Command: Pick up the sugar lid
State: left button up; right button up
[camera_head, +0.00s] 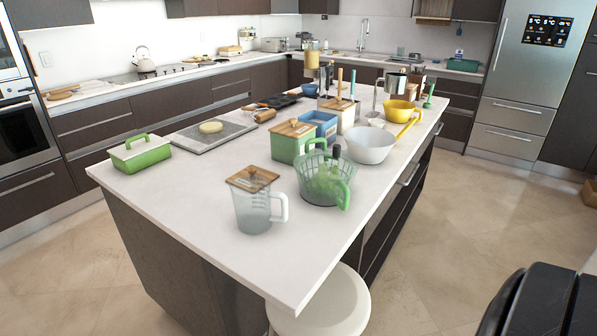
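No label reading sugar is legible, so I cannot tell which lid is the sugar lid. A wooden lid with a knob (252,178) sits on a clear measuring jug (254,212) at the island's near end. Another wooden lid with a knob (293,127) sits on a green box-shaped canister (284,150) behind it. A white canister (346,118) with a wooden top stands farther back. Neither of my grippers is in view.
A white bowl (369,148), blue container (318,124) and green lidded dish (140,155) share the island. The countertop (200,190) left of the jug is clear. A black rounded part fills the lower right corner.

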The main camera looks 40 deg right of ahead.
aim_at(251, 169)
jog(key=i+j+z, duration=0.1)
jog(key=z, duration=0.35)
jog(key=i+j+z, duration=0.2)
jog(key=z, duration=0.2)
jog(key=i+j+z, duration=0.1)
jog(key=j+z, duration=0.15)
jog(key=z, duration=0.2)
jog(key=i+j+z, duration=0.1)
jog(key=j+z, duration=0.2)
jog(key=z, duration=0.15)
